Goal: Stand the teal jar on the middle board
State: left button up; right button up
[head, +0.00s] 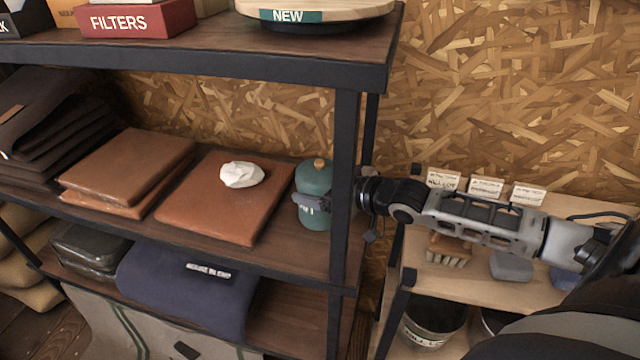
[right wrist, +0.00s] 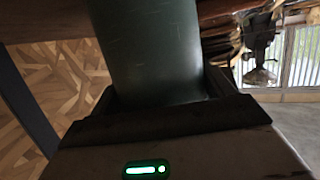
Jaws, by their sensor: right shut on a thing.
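My right gripper (head: 312,203) reaches in from the right, past the post, and is shut on the jar's body. In the right wrist view the jar (right wrist: 150,50) fills the space between the fingers. My left gripper is not in view.
Brown leather-like slabs (head: 222,205) lie left of the jar, one with a white crumpled lump (head: 242,174) on it. The black shelf post (head: 344,190) stands close to my right gripper. The upper board (head: 200,45) overhangs. A lower wooden stand (head: 440,285) is at right.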

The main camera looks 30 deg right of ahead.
jog(key=shift+r, duration=0.1)
jog(key=o, duration=1.3)
jog(key=shift+o, duration=0.2)
jog(key=shift+s+d, duration=0.1)
jog(key=shift+s, duration=0.25)
jog(key=p+v, duration=0.1)
jog(key=v, duration=0.5)
jog(key=shift+s+r, duration=0.25)
jog(key=shift+s, duration=0.1)
jog(key=shift+d+r, duration=0.1)
jog(key=shift+d, duration=0.05)
